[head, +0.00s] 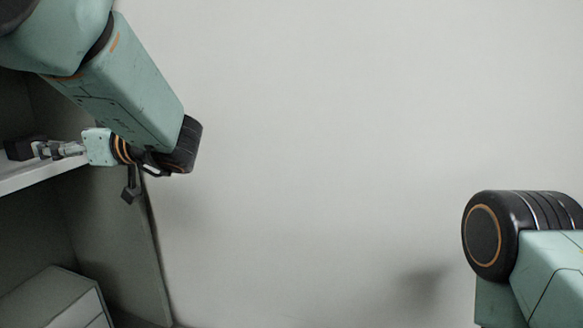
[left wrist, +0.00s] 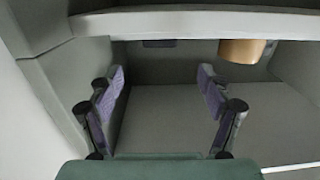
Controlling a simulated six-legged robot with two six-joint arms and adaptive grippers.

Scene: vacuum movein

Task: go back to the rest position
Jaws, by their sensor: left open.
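My left gripper (head: 42,150) reaches in from the upper left in the head view, pointing left at the level of a pale shelf board (head: 42,173). In the left wrist view its two padded fingers stand wide apart, with nothing between them; the left gripper (left wrist: 161,85) is open and empty. A small dark block (head: 22,148) shows just beyond the fingertips in the head view; I cannot tell whether they touch. My right arm shows at the lower right of the head view, but its gripper is out of the picture.
A shelf edge (left wrist: 200,22) crosses the top of the left wrist view. Beneath it show an orange-brown rounded object (left wrist: 241,50) and a small dark patch. A grey box (head: 55,299) stands low in the shelving. The pale wall (head: 330,130) between my arms is bare.

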